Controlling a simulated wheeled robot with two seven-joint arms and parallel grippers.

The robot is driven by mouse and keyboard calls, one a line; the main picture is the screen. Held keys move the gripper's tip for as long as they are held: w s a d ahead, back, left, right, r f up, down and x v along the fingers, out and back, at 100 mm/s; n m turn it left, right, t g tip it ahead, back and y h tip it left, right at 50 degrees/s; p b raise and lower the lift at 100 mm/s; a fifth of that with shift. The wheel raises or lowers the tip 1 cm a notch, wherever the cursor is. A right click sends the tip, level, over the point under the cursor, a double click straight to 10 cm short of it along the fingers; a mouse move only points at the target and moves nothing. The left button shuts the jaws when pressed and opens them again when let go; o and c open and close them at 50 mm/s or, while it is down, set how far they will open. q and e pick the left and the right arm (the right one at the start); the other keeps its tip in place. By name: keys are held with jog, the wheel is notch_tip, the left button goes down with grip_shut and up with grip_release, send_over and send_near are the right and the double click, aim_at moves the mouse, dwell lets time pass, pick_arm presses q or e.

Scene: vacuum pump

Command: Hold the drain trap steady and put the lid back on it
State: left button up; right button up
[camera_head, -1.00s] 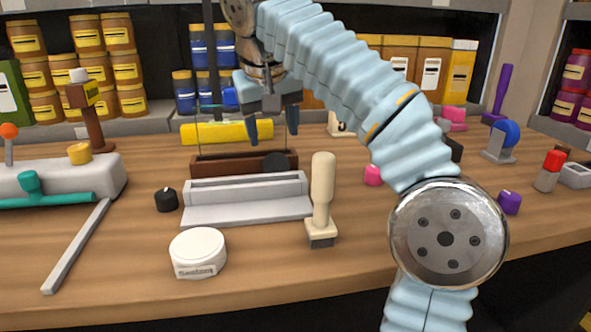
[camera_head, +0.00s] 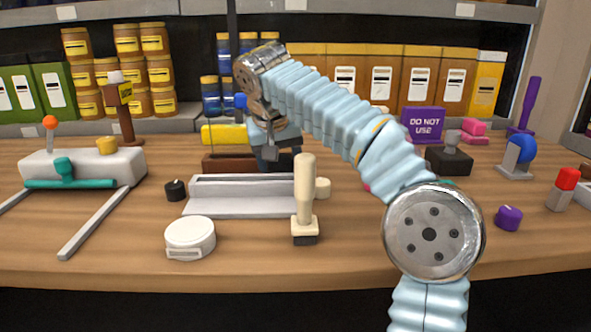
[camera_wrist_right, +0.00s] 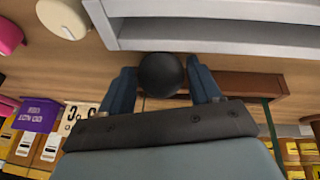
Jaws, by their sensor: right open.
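My right gripper (camera_head: 277,165) reaches down at the brown block (camera_head: 228,163) behind the grey trough. In the right wrist view, its two blue fingers (camera_wrist_right: 162,76) stand apart on either side of a round black piece (camera_wrist_right: 160,72). I cannot tell whether they touch it. The brown block (camera_wrist_right: 245,86) runs behind the right finger there. I cannot tell for certain which items are the drain trap and its lid. A small black cap (camera_head: 175,190) and a short cream cylinder (camera_head: 323,187) stand beside the trough. My left gripper is not in view.
The grey trough (camera_head: 240,205) lies just in front of the gripper. A cream-handled brush (camera_head: 305,200) stands upright at its right end. A white tin (camera_head: 190,238) sits near the front edge. A grey machine with teal parts (camera_head: 80,168) is at left.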

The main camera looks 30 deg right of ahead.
jog(key=shift+w+d+f, duration=0.1)
jog(key=shift+w+f, duration=0.15)
jog(key=shift+f, duration=0.25)
jog(key=c, duration=0.7)
jog(key=shift+c, duration=0.2)
jog(key=shift+r, duration=0.15)
